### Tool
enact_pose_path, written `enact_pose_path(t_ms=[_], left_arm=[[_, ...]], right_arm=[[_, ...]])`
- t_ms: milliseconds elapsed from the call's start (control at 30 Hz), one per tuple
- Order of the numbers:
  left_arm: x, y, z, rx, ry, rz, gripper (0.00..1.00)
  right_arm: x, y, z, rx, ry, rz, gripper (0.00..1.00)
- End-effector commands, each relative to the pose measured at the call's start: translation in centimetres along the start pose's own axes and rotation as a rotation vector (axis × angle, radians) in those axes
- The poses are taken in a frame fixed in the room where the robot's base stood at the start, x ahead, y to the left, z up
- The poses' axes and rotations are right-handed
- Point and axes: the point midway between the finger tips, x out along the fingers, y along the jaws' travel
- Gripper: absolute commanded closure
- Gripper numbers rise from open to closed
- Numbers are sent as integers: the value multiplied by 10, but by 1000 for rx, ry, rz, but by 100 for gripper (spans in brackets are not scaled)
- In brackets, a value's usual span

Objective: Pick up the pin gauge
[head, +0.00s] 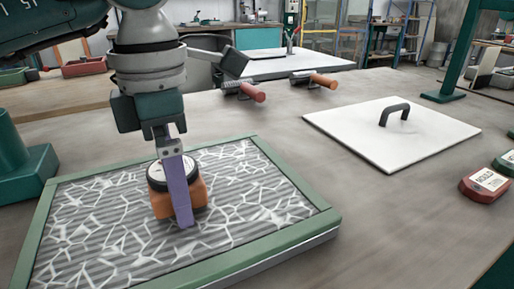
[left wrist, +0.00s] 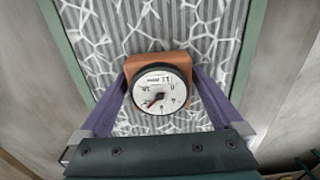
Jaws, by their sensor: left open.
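The pin gauge (head: 199,195) is an orange block with a round black-rimmed white dial on top. It stands upright on the white-webbed grey panel in the green-framed tray (head: 286,238). In the left wrist view the gauge (left wrist: 160,90) shows its dial face-on, between my two purple fingers. My left gripper (head: 184,218) points down over it, open, one finger on each side; the near finger hides part of the gauge in the head view. In the left wrist view the gripper (left wrist: 163,80) has its fingertips close beside the block; I cannot tell whether they touch. My right gripper is out of view.
A white board with a black handle (head: 437,142) lies at the right. Two orange-handled tools (head: 252,92) (head: 318,79) lie behind the tray. A red labelled block (head: 484,185) sits at the right edge. The table between tray and board is clear.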

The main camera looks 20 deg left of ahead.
Motion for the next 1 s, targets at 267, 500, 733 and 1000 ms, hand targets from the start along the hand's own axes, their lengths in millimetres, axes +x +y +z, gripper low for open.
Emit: enact_pose_path(t_ms=[267, 500, 733, 1000], left_arm=[[4, 0, 0, 0, -1, 1, 1], [4, 0, 0, 0, -2, 0, 28], [3, 0, 0, 0, -2, 0, 54], [3, 0, 0, 0, -2, 0, 84]], right_arm=[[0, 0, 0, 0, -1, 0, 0], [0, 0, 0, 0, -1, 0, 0], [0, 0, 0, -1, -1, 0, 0], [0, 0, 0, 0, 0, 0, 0]])
